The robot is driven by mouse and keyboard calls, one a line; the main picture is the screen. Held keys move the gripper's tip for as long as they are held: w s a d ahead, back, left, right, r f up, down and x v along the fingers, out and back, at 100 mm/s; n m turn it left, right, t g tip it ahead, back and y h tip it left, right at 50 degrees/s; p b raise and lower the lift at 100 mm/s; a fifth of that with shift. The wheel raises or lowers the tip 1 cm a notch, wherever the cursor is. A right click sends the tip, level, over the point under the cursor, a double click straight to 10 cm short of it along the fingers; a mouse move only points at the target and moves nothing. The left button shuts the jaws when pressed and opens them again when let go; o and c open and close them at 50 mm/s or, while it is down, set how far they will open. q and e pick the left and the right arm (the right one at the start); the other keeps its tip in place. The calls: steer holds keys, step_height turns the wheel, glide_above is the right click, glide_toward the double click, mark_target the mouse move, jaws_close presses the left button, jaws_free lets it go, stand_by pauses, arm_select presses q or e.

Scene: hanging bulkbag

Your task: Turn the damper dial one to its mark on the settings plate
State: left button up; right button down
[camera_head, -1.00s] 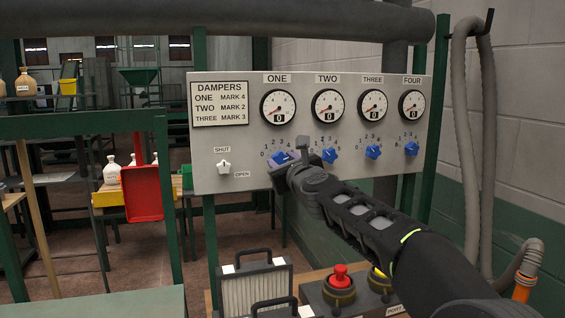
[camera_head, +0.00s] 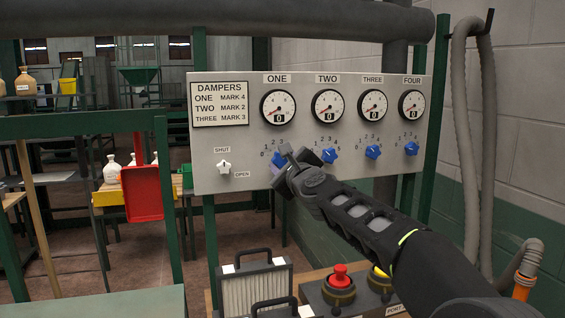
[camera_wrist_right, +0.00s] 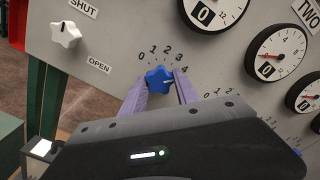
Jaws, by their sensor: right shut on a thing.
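Damper dial one (camera_wrist_right: 158,77) is a blue star-shaped knob with a scale from 0 to 4 around it. In the head view dial one (camera_head: 278,156) is mostly hidden behind my right gripper (camera_head: 283,160). In the wrist view the purple fingers of my right gripper (camera_wrist_right: 160,84) are shut on the knob, one on each side. A pale line on the knob seems to point right, towards the 4 side; its exact mark is hard to tell. The settings plate (camera_head: 233,104) reads ONE MARK 4, TWO MARK 2, THREE MARK 3. My left gripper is not in view.
Gauge one (camera_head: 278,107) reads 0. Blue dials two (camera_head: 329,156), three (camera_head: 373,152) and four (camera_head: 411,149) sit to the right. A white shut/open knob (camera_head: 224,167) is at the left. A red button (camera_head: 340,278) stands below the panel.

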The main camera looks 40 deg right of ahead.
steer(key=c, duration=0.9)
jaws_free()
steer(key=shift+b+v, duration=0.3)
steer(key=shift+v, duration=3.55)
